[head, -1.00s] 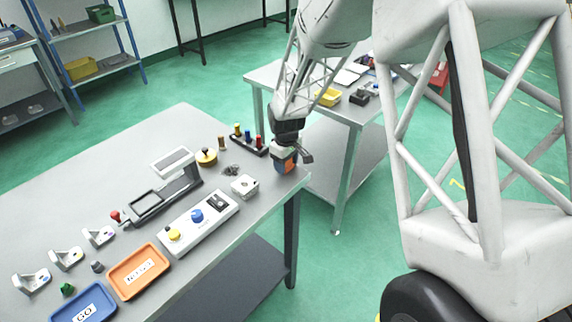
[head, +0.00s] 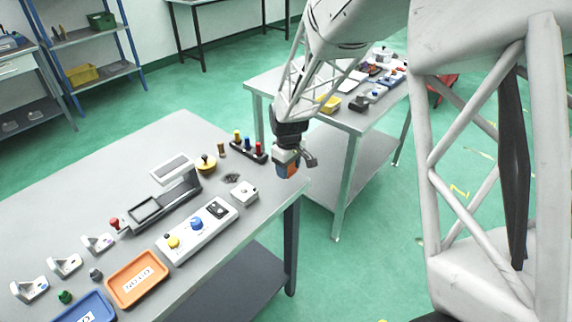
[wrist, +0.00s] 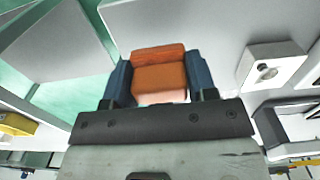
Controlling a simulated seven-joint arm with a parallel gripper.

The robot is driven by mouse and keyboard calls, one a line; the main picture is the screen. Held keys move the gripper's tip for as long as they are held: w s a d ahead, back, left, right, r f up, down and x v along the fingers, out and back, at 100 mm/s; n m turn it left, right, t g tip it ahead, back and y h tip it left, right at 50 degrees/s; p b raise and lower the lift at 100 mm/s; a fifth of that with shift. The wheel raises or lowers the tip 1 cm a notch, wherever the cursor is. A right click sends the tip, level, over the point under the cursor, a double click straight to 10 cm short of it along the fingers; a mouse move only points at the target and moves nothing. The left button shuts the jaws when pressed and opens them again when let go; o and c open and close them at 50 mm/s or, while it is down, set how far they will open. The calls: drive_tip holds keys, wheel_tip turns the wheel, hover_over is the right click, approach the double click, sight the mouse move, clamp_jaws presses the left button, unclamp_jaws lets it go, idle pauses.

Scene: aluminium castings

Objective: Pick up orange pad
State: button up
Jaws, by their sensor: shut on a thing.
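The orange pad (wrist: 160,76) is a small block that fills the space between the two blue fingers in the wrist view. My gripper (head: 287,164) is shut on it, with a finger on each side. In the head view the orange pad (head: 287,171) shows only in part, below and between the fingers, near the right end of the grey workbench (head: 85,188). From these views I cannot tell for certain how far it is above the bench top.
A casting with a round hole (head: 244,193) lies left of my gripper, near a dark scrap pile (head: 232,178). A rack of coloured pegs (head: 248,150) stands behind. A grey panel with knobs (head: 198,229) and an orange tray (head: 137,277) lie farther left. A second table (head: 345,121) stands behind.

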drive_tip(key=s+d+r, duration=0.1)
drive_tip(key=s+d, duration=0.1)
drive_tip(key=s, duration=1)
drive_tip(key=shift+s, duration=0.35)
drive_tip(key=shift+o, duration=0.9)
drive_tip(key=shift+c, duration=0.5)
drive_tip(key=w+a, duration=0.2)
drive_tip(key=a, duration=0.1)
drive_tip(key=w+a+r, duration=0.1)
drive_tip(key=w+a, duration=0.2)
drive_tip(key=a, duration=0.1)
drive_tip(key=w+a, duration=0.2)
drive_tip(key=a, duration=0.1)
drive_tip(key=shift+w+a+r, duration=0.15)
drive_tip(key=shift+w+r, duration=0.2)
drive_tip(key=shift+r, duration=0.05)
drive_tip(key=w+a+r, duration=0.1)
drive_tip(key=w+a, duration=0.4)
drive_tip(key=a, duration=0.7)
drive_tip(key=shift+w+a+r, duration=0.15)
drive_tip(key=shift+w+a, duration=0.05)
drive_tip(key=shift+a, duration=0.1)
